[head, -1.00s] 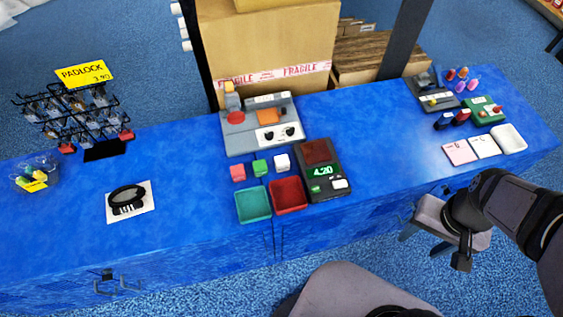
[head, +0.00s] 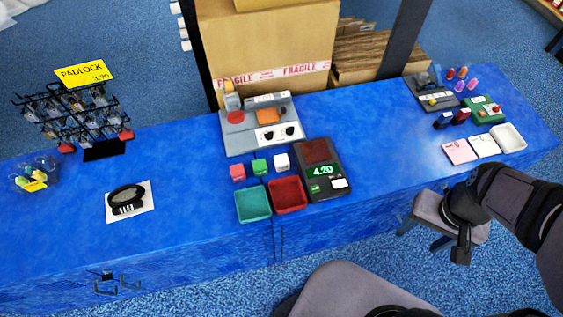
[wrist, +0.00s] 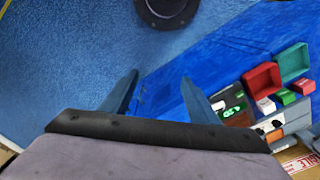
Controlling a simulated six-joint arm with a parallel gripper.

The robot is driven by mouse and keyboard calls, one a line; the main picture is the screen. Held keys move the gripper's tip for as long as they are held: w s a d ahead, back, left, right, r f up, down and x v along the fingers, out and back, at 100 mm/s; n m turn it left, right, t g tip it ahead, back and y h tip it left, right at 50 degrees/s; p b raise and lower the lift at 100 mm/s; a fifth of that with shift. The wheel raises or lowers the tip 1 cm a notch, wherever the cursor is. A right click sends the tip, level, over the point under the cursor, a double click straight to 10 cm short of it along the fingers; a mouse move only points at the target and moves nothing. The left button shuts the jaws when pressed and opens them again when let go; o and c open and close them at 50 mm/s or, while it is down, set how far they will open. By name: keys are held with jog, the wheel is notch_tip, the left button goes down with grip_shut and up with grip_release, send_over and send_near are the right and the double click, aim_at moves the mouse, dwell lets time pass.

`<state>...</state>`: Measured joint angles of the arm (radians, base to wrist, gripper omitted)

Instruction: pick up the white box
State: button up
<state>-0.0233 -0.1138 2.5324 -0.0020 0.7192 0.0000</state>
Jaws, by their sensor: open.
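The white box (head: 282,162) is a small white cube on the blue counter, at the right end of a short row with a green box (head: 260,167) and a red box (head: 238,172). It also shows in the wrist view (wrist: 265,104), to the right of my gripper. My gripper (wrist: 160,98) is open, with nothing between its two blue-grey fingers. In the head view my gripper (head: 461,252) hangs at the lower right, in front of the counter and far from the white box.
A green tray (head: 253,204) and a red tray (head: 287,196) lie in front of the boxes. A scale reading 4.20 (head: 322,178) stands to their right, and a grey device (head: 238,140) behind. Counter between scale and right-hand cards is clear.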

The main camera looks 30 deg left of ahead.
jog(key=w+a+f+n+b, duration=0.1)
jog(key=w+a+n, duration=0.1)
jog(key=w+a, duration=0.5)
jog(key=n+t+y+b, duration=0.1)
jog(key=n+b, duration=0.3)
jog(key=n, duration=0.3)
send_over(281, 159)
jog(key=f, duration=0.9)
jog(key=shift+d+f, duration=0.15)
jog(key=shift+d, duration=0.25)
jog(key=shift+w+f+p, duration=0.1)
jog(key=shift+f+p, duration=0.45)
jog(key=shift+f, duration=0.8)
jog(key=shift+a+f+p, duration=0.15)
jog(key=shift+f+p, duration=0.3)
jog(key=shift+f, duration=0.7)
jog(key=shift+a+f+p, duration=0.15)
jog(key=shift+f+p, duration=0.25)
jog(key=shift+f, duration=0.75)
jog(key=c, duration=1.1)
